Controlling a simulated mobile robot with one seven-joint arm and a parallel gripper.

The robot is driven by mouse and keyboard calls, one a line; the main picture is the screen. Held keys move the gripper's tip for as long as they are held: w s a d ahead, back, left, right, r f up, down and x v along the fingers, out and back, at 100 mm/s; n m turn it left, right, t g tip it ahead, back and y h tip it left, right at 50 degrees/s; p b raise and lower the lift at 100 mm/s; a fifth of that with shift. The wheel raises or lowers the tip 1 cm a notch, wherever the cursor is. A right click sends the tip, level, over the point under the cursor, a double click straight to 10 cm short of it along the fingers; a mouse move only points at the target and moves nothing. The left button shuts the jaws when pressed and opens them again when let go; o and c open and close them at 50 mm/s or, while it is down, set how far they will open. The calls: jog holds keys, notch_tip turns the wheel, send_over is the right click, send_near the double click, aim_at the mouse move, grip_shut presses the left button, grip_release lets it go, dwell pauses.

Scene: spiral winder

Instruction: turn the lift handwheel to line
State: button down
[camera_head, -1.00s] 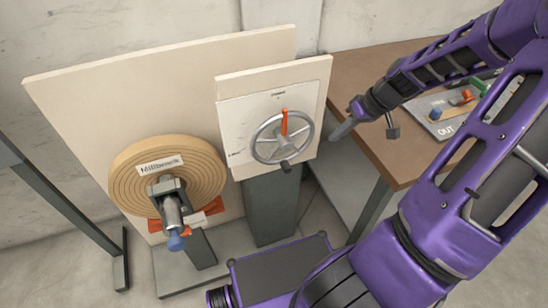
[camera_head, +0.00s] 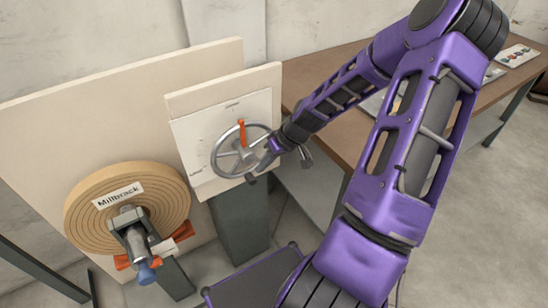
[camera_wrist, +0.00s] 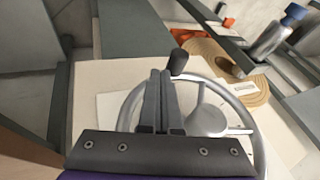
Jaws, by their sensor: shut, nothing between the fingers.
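The lift handwheel (camera_head: 219,163) is a grey spoked wheel on a pale board, with a dark knob (camera_head: 251,179) at its lower edge. An orange pointer (camera_head: 242,133) stands upright over its upper part. The white plate (camera_head: 186,129) behind it has small marks at the top and lower left, too small to read. My gripper (camera_head: 262,170) is at the wheel's lower right, close to the knob. In the wrist view the shut fingers (camera_wrist: 160,74) lie over the wheel rim, just beside the dark knob (camera_wrist: 179,62); contact cannot be told.
A wooden coil labelled Millbrack (camera_head: 88,214) with a blue-tipped spindle (camera_head: 146,271) stands left of the wheel. A brown table (camera_head: 320,79) is behind my arm at the right. A dark pedestal (camera_head: 240,226) stands below the board.

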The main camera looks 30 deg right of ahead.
jog(key=shift+a+f, duration=0.2)
jog(key=shift+a, duration=0.25)
jog(key=shift+a+f+y, duration=0.15)
jog(key=shift+a+y, duration=0.2)
jog(key=shift+y, duration=0.45)
